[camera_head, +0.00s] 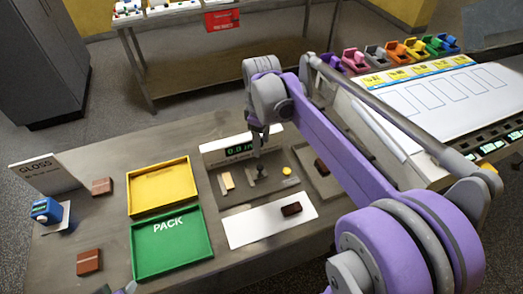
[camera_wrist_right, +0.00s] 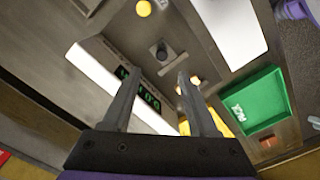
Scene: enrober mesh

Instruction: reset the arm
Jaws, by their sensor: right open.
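My right arm comes in from the lower right of the head view and reaches over the bench. Its gripper (camera_head: 258,145) points down above the grey station with the green-digit display (camera_head: 240,151). In the right wrist view the two fingers of the right gripper (camera_wrist_right: 160,75) stand apart with nothing between them. The display (camera_wrist_right: 140,90) shows partly behind the fingers there.
A yellow tray (camera_head: 163,171) and a green PACK tray (camera_head: 139,248) lie left of the station. A dark brown piece (camera_head: 291,209) lies on a white sheet (camera_head: 250,228). Brown blocks (camera_head: 102,187) (camera_head: 89,263) and a blue device (camera_head: 45,211) are farther left. Coloured bins (camera_head: 396,51) stand back right.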

